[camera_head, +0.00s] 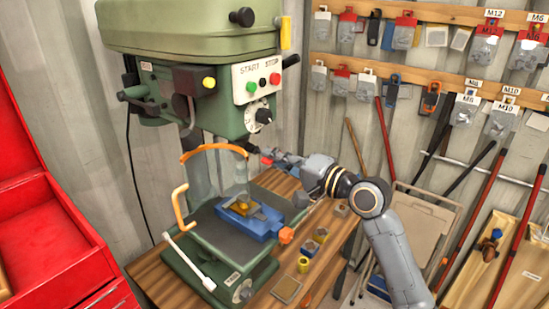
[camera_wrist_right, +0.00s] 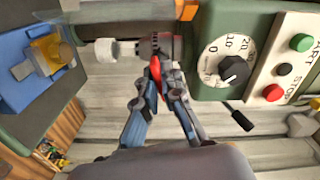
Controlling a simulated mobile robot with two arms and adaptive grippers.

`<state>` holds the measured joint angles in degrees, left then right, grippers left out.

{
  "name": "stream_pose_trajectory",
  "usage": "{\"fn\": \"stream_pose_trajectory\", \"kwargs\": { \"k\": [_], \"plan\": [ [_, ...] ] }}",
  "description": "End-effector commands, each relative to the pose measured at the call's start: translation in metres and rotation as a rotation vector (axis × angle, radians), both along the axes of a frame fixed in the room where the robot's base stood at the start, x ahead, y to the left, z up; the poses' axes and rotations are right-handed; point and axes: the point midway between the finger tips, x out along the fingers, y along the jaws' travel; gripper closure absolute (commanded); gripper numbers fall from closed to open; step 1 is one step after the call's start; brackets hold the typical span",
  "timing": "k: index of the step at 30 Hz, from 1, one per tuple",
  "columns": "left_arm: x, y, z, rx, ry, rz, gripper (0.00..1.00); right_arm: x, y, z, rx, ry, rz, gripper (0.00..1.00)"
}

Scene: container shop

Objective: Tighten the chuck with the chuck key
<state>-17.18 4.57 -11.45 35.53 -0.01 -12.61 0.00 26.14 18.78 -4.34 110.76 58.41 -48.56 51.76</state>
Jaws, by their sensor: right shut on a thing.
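The green drill press (camera_head: 195,95) stands on the wooden bench. Its dark chuck (camera_wrist_right: 165,44) lies sideways at the top middle of the wrist view. My right gripper (camera_head: 268,158) reaches in from the right beside the spindle area. In the wrist view my right gripper (camera_wrist_right: 153,98) is shut on a red-handled piece, the chuck key (camera_wrist_right: 154,75). The key points at the chuck and its far end is at or very near the chuck's side; I cannot tell whether it is seated. My left gripper is not in view.
A blue vise (camera_head: 262,222) holding a yellowish piece sits on the press table below. A clear guard with an orange rim (camera_head: 213,148) is left of the chuck area. The start/stop panel (camera_head: 258,80) is above. Small containers (camera_head: 304,265) stand on the bench. A red cabinet (camera_head: 50,220) is left.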

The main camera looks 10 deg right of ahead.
Motion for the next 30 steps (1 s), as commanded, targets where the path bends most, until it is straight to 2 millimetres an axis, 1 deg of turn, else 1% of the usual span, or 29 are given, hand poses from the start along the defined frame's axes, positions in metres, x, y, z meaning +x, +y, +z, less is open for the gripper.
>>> {"fn": "stream_pose_trajectory", "kwargs": {
  "k": [8, 15, 25, 30],
  "plan": [
    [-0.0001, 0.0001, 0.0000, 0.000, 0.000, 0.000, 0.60, 0.0000, 0.0002, -0.0002, 0.018, 0.014, 0.001, 1.00],
    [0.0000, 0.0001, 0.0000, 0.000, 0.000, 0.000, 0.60, 0.0000, 0.0001, -0.0001, 0.193, 0.151, 0.000, 1.00],
    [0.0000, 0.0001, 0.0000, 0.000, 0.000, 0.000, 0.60, 0.0000, 0.0000, 0.0000, 0.227, 0.177, 0.000, 1.00],
    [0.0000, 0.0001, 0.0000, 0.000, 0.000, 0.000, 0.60, 0.0000, 0.0003, 0.0001, 0.365, 0.283, 0.001, 1.00]
  ]
}}
